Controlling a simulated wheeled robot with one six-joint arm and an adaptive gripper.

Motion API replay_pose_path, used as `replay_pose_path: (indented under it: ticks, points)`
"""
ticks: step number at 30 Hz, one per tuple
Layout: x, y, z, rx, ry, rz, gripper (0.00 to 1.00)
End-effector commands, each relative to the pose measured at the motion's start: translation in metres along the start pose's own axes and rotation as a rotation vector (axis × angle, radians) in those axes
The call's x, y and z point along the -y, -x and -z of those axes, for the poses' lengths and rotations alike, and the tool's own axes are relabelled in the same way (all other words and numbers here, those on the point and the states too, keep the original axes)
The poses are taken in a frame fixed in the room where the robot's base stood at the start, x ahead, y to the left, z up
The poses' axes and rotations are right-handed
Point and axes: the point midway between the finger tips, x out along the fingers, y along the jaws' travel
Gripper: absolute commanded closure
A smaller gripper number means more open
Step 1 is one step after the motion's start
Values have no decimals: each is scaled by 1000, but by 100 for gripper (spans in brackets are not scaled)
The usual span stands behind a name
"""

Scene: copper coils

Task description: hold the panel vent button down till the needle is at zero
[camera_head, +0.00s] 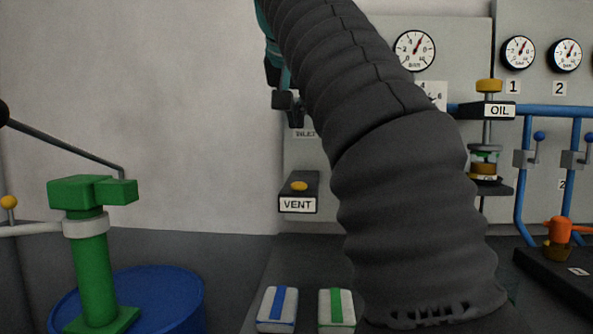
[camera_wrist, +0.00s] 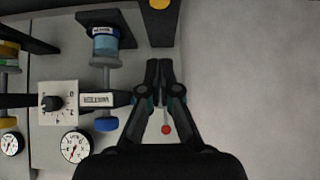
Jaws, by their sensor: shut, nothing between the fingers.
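The VENT box (camera_head: 297,204) stands out low on the panel, with a yellow button (camera_head: 299,186) on its top. The yellow button also shows at the top edge of the wrist view (camera_wrist: 160,4), cut off by the frame. My gripper (camera_head: 296,122) is above the button and apart from it, partly hidden by my arm. In the wrist view my gripper (camera_wrist: 158,66) is shut and empty. A round gauge (camera_head: 414,50) marked BAR is on the panel; its needle points up and right, away from zero. Which gauge belongs to the vent is not shown.
My own ribbed arm cover hides much of the panel. Two smaller gauges (camera_head: 518,52) and (camera_head: 565,55), an OIL cup (camera_head: 486,160) and blue pipes (camera_head: 522,200) are at right. A green hand pump (camera_head: 93,260) on a blue drum (camera_head: 170,300) is at left. A red-tipped lever (camera_wrist: 166,129) shows between my fingers.

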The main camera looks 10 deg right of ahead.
Motion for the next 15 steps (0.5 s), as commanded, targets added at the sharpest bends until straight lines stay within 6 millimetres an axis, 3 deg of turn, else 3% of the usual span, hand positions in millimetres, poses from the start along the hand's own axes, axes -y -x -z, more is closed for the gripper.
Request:
replay_pose_path:
  ticks: [9, 15]
  points:
    - [1, -1, 0, 0, 3, 3, 100]
    - [0, -17, 0, 1, 1, 0, 100]
